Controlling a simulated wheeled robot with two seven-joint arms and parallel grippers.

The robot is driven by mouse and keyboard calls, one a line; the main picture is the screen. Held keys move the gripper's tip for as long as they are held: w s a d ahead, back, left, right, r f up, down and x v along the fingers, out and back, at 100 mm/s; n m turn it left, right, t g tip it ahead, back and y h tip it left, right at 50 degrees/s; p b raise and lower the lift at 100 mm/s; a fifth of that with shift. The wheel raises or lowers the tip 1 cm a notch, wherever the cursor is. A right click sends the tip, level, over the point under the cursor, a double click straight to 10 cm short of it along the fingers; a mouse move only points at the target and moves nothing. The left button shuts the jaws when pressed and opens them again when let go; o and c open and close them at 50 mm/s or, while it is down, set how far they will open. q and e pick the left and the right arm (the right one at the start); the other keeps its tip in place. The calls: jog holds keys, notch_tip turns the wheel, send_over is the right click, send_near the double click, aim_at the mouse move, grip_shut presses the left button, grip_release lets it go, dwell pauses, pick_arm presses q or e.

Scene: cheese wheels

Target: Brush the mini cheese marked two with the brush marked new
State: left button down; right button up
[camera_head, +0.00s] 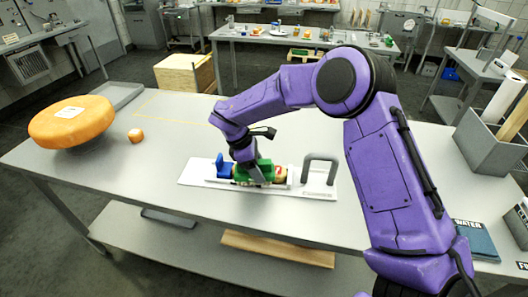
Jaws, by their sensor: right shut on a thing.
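A small orange mini cheese (135,135) with a pale top sits on the left of the table; its mark is too small to read. My right gripper (254,178), on the purple arm, is low over a white board (198,173) at the middle of the table. It is shut on a brush among the green, blue and tan items there. The gripper and arm partly hide these, and I cannot read which brush is marked new. A blue item (223,165) stands at the board's left part. My left gripper is not in view.
A big orange cheese wheel (72,122) with a white label stands at the table's far left. A grey bin (490,140) and a blue water book (474,240) lie right. The table between mini cheese and board is clear.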

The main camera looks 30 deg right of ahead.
aim_at(260, 160)
notch_tip(260, 160, up, 2)
jog(key=shift+w+r, duration=0.1)
jog(key=shift+r, duration=0.15)
jog(key=shift+w+d+r+p, duration=0.1)
jog(key=shift+r+p, duration=0.6)
jog(key=shift+r, duration=0.2)
jog(key=shift+r+p, duration=0.8)
jog(key=shift+r, duration=1.05)
